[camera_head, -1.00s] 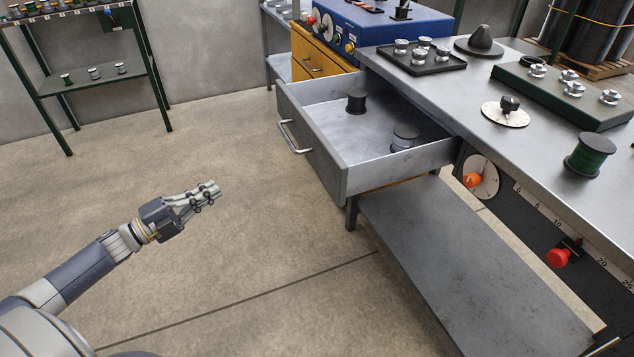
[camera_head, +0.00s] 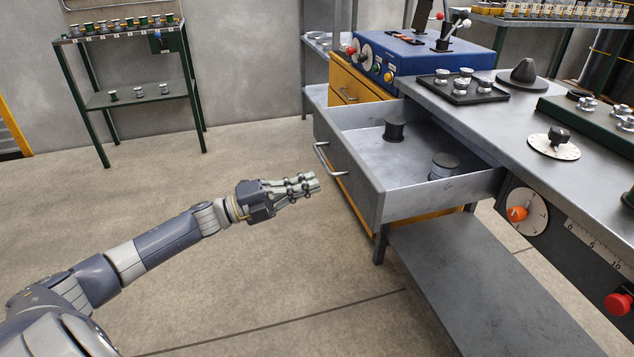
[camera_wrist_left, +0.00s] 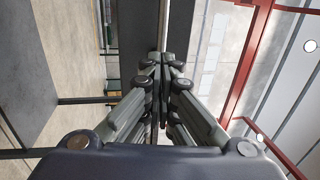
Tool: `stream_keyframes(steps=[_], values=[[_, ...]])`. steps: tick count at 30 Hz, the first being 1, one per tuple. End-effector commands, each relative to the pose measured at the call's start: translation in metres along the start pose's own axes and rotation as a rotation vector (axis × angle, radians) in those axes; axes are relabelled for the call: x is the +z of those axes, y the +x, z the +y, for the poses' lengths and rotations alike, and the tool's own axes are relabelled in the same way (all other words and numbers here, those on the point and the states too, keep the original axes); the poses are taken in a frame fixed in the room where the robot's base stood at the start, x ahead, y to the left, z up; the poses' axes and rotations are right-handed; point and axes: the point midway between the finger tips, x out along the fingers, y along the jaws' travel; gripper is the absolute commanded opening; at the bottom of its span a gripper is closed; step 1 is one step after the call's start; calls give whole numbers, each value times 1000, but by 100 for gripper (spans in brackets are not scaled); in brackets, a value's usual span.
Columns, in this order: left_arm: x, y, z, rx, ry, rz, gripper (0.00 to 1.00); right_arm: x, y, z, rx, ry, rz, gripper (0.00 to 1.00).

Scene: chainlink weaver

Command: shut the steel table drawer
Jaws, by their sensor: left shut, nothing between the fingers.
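The steel table drawer (camera_head: 366,179) is pulled open from the left end of the steel table (camera_head: 445,95). Its bar handle (camera_head: 328,160) is on the front panel, facing left. Inside lie a dark spool (camera_head: 395,129) and a lighter spool with a dark top (camera_head: 443,166). My left gripper (camera_head: 314,183) is shut and empty. In the head view it shows just left of the drawer front, a little below the handle; I cannot tell whether it touches. The left wrist view shows its closed fingers (camera_wrist_left: 160,75). My right gripper is not in view.
A tray of metal pieces (camera_head: 470,91), a dark cone and a dial stand on the tabletop. A blue machine (camera_head: 405,54) on a yellow cabinet is behind the drawer. A lower shelf (camera_head: 475,270) lies beneath. The floor to the left is free.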

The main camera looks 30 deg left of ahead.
Motion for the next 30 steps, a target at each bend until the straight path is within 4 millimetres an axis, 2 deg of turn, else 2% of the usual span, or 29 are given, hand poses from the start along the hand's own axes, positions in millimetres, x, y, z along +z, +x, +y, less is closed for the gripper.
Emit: stream_keyframes(steps=[3, 7, 22, 27, 30], values=[[0, 14, -1, -3, 1, 0, 0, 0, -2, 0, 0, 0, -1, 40], [0, 23, 0, -2, -1, -1, 0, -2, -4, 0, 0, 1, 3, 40], [0, 27, 0, 0, -1, -1, 0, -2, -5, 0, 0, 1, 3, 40], [0, 38, 2, -3, 0, 1, 0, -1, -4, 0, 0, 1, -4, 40], [0, 53, 5, -5, 0, 1, 0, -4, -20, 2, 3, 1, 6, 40]])
